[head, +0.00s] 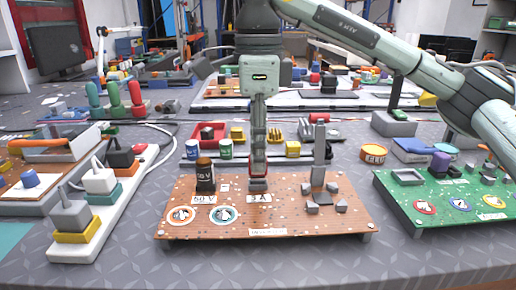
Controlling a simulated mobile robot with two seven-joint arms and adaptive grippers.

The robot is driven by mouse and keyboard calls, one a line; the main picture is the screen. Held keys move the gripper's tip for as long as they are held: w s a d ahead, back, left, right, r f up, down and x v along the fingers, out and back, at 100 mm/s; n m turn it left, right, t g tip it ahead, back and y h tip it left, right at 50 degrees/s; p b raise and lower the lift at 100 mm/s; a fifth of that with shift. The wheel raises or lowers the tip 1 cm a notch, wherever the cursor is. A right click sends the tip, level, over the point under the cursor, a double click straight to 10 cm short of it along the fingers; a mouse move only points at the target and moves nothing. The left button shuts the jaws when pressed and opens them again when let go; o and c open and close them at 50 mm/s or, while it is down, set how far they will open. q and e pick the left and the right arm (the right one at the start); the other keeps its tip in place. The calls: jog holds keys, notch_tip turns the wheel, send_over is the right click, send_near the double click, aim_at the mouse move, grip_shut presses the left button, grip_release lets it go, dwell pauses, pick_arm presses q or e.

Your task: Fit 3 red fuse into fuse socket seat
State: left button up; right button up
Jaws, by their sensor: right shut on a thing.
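My right gripper (258,178) points straight down over the middle of the brown circuit board (290,215). It is shut on a red fuse (258,184), of which only a small red part shows low between the fingers. The fuse is at the board, just behind a white label that seems to read "3 A" (259,198). The fuse socket seat is hidden behind the fingers and label, so I cannot tell how deep the fuse sits. My left gripper is not in view.
A dark capacitor (205,176) stands on the board left of the gripper. A tall grey metal part (319,155) rises to its right. The table front is clear.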

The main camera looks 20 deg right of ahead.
jog(key=shift+f+b, duration=0.65)
jog(key=shift+f, duration=0.35)
jog(key=o, duration=0.9)
jog(key=shift+r, duration=0.1)
jog(key=shift+r, duration=4)
